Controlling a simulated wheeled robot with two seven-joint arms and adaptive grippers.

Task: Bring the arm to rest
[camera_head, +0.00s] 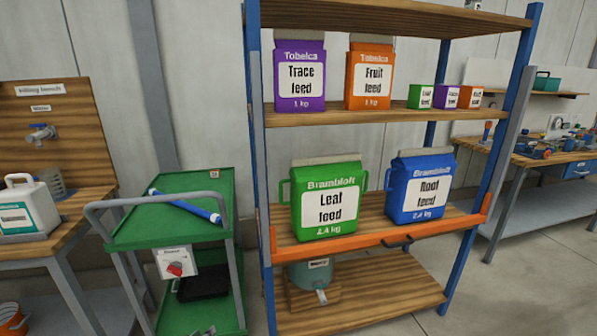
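Neither of my grippers nor any part of my arms shows in the head view. The view faces a shelf rack with a blue frame and wooden shelves (400,116). On its upper shelf stand a purple Trace feed bag (299,77), an orange Fruit feed bag (369,77) and small green, purple and orange boxes (446,97). On the middle shelf stand a green Leaf feed bag (325,203) and a blue Root feed bag (420,187). Whether my grippers hold anything is not visible.
A green cart (165,238) stands left of the rack, with a blue and white tube (186,207) on top. A wooden bench (52,242) with a white canister (27,208) is at far left. An orange bar (385,237) fronts the middle shelf. Floor (520,285) is clear at right.

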